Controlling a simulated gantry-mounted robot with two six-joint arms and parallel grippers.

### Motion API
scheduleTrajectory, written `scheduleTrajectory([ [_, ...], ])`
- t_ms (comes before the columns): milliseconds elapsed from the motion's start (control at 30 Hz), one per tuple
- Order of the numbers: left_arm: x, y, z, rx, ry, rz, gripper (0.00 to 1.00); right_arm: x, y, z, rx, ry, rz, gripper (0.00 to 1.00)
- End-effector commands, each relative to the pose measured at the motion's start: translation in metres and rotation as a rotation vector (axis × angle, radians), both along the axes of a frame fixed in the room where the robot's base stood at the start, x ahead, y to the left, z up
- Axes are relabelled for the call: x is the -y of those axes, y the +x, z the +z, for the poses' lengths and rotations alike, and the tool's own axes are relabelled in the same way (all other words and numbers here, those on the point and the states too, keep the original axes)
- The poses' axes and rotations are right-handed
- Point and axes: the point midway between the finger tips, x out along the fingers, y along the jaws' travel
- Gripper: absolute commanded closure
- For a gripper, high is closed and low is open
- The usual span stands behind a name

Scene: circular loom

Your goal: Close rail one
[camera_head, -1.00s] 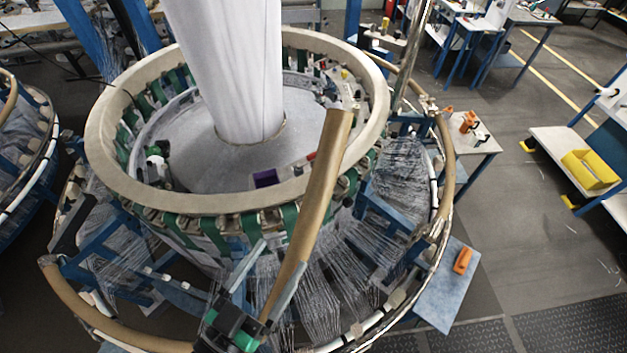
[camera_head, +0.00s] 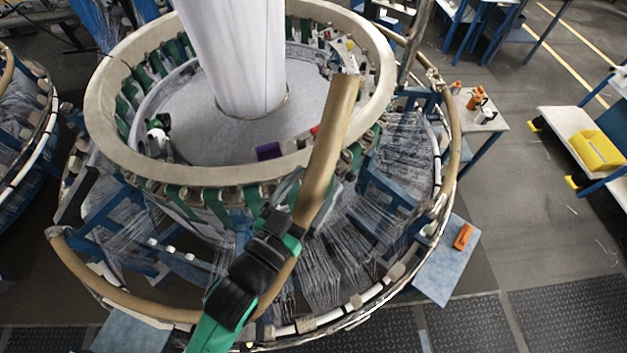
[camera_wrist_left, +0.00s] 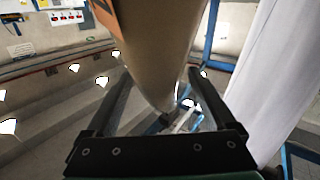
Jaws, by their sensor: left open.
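Rail one appears to be the tan tube (camera_head: 334,125) standing raised and tilted at the front of the circular loom, while the other tan rail sections lie along its outer ring. My left gripper (camera_head: 288,205) reaches up from the bottom of the head view and covers part of the raised rail's lower half. In the left wrist view, the rail (camera_wrist_left: 160,45) runs between the two dark fingers of the gripper (camera_wrist_left: 160,85). The fingers are open, one on each side; contact is not clear. My right gripper is not in view.
The loom's upper ring (camera_head: 98,125) and white central column (camera_head: 235,60) stand behind the raised rail. Fine threads (camera_head: 320,270) spread below it. A lowered tan rail (camera_head: 120,300) lies at front left. A blue side table (camera_head: 440,280) with an orange object (camera_head: 463,237) stands at right.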

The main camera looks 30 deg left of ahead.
Motion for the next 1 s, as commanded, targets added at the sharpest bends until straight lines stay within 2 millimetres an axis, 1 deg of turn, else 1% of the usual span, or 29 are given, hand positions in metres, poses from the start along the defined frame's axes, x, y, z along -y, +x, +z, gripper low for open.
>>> scheduleTrajectory([
  [100,0.0,0.0047,-0.0001,0.0,0.0,0.0,0.11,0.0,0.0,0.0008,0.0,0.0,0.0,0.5],
  [300,0.0,0.0046,-0.0004,0.0,0.0,0.0,0.11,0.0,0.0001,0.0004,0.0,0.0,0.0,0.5],
  [367,0.0,0.0046,-0.0004,0.0,0.0,0.001,0.22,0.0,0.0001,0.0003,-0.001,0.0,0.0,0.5],
  [400,0.0,0.0045,-0.0005,0.0,0.0,0.001,0.29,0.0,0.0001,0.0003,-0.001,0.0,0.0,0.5],
  [467,0.0,0.0045,-0.0004,0.0,0.0,0.001,0.4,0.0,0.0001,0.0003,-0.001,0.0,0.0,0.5],
  [500,0.0,0.0045,-0.0004,0.0,0.0,0.001,0.47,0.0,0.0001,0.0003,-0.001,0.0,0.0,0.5],
  [800,0.0,0.0044,-0.0004,0.0,0.0,0.001,1.0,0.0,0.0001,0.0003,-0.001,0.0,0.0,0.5],
  [1000,0.0,0.0043,-0.0004,0.0,0.0,0.001,1.0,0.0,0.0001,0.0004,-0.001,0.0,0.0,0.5],
])
